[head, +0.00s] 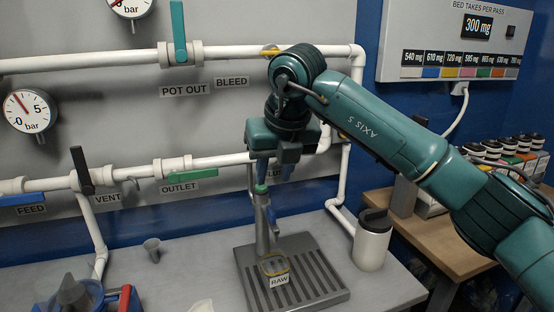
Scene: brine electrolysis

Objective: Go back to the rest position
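My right arm comes in from the right. Its teal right gripper (275,178) points down above the drip tray, close to the green-topped tap (261,213). Its two fingers stand apart with a gap between them, and I see nothing held in it. Whether a finger touches the tap top I cannot tell. A small cup labelled RAW (278,281) stands on the slotted drip tray (330,293) below the tap. My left gripper is not in view.
White pipes with the green POT OUT handle (179,30) and the green OUTLET handle (192,178) run behind the gripper. A white canister (371,247) stands right of the tray. A small grey cup (152,250) and a blue-and-red item (90,298) are at left.

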